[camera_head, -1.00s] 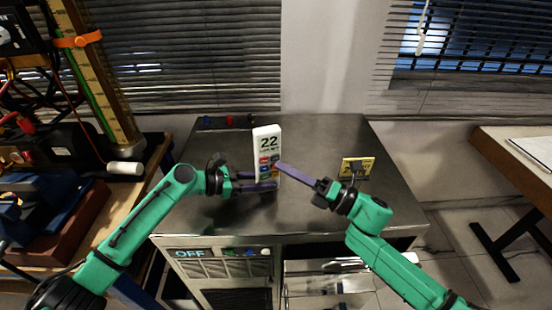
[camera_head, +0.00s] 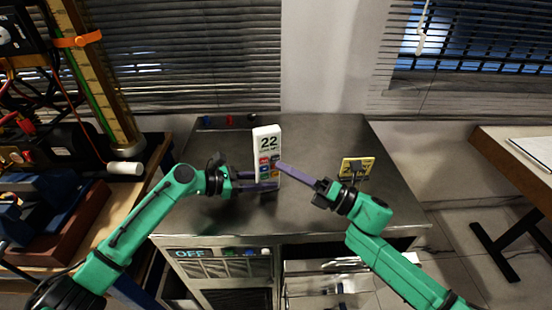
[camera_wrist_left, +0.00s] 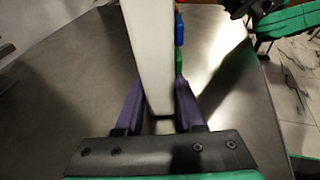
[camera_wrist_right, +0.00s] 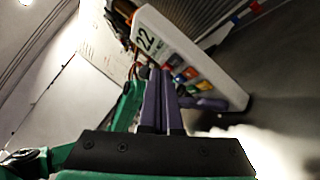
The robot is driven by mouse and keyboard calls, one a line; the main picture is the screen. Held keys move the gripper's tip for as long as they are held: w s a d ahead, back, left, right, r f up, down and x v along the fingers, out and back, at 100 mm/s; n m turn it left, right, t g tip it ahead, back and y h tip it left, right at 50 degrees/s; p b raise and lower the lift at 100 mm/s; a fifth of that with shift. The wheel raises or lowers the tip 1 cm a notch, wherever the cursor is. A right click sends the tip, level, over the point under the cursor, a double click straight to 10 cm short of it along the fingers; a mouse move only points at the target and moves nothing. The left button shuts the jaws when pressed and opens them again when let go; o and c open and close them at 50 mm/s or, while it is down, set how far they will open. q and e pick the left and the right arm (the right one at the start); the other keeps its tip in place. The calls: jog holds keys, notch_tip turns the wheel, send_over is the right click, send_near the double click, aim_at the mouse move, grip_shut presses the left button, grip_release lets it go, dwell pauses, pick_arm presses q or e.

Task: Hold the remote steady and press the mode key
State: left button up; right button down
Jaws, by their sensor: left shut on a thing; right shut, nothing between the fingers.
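The white remote (camera_head: 266,140) stands upright above the metal cabinet top, with a "22" display and several coloured keys below it. My left gripper (camera_head: 270,180) is shut on its lower part; the left wrist view shows the remote (camera_wrist_left: 148,45) edge-on between the two purple fingers (camera_wrist_left: 158,105). My right gripper (camera_head: 280,166) is shut and empty, its fingertips at the right edge of the keypad. In the right wrist view its fingertips (camera_wrist_right: 160,73) overlap the key side of the remote (camera_wrist_right: 190,50). Contact is unclear, and the key labels are too small to read.
A yellow sign (camera_head: 364,164) stands on the right of the cabinet top (camera_head: 315,140). Small coloured items (camera_head: 228,121) lie at its back left. The cabinet front has an "OFF" display (camera_head: 188,254). A cluttered bench stands left and a table (camera_head: 510,150) right.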

dwell(0.7)
jog(key=shift+w+a, duration=0.15)
jog(key=shift+w, duration=0.25)
jog(key=shift+w+a, duration=0.1)
jog(key=shift+w, duration=0.25)
dwell(0.7)
jog(key=shift+s, duration=0.15)
jog(key=shift+s+d, duration=0.25)
jog(key=shift+s, duration=0.35)
jog(key=s, duration=0.1)
jog(key=s+d, duration=0.1)
jog(key=s, duration=0.2)
jog(key=shift+s+d, duration=0.25)
jog(key=shift+s, duration=0.15)
